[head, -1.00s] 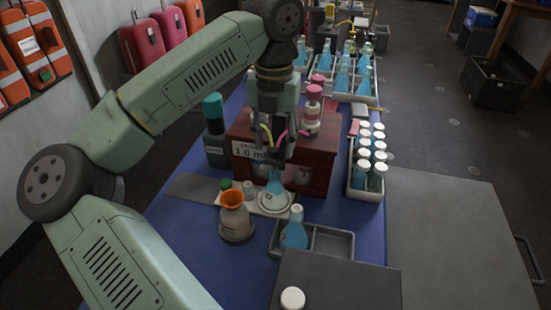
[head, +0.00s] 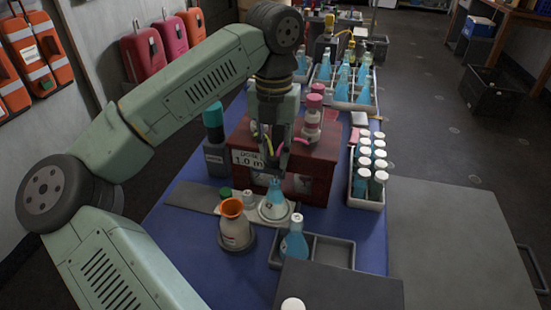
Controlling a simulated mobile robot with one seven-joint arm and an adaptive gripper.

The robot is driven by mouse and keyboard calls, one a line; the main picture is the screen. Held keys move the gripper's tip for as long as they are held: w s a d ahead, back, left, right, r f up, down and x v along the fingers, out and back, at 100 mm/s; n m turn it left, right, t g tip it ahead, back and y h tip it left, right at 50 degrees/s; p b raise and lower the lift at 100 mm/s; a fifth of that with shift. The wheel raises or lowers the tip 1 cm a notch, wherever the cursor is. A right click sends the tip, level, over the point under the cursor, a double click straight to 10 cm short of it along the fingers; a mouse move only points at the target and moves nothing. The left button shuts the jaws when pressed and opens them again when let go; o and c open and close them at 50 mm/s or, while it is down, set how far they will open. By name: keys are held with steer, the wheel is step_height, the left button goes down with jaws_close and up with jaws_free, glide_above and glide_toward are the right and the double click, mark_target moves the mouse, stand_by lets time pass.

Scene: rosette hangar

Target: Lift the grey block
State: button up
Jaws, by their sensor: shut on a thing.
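My gripper (head: 274,166) hangs pointing down in front of the dark red box. Its fingers are shut at the neck of a small blue flask (head: 276,200), whose top is hidden by the fingertips. The flask looks upright, over or on a round pale plate (head: 262,213); I cannot tell whether it touches. No loose grey block is clearly visible. Grey things in view are a flat slab (head: 187,197), a stand (head: 215,160) under a teal-capped bottle, and a two-compartment tray (head: 333,251).
An orange-rimmed vessel (head: 234,226) stands close at the front left. A second blue flask (head: 294,242) stands in the grey tray. The dark red box (head: 318,178) is close behind, with a pink-capped bottle (head: 312,120) on it. A rack of white-capped bottles (head: 368,200) is at right.

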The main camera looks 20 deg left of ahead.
steer(key=shift+r, duration=0.1)
steer(key=shift+r+p, duration=1.65)
steer(key=shift+r, duration=0.8)
steer(key=o, duration=0.9)
steer(key=shift+f, duration=0.1)
step_height(320, 180, up, 7)
steer(key=p, duration=0.4)
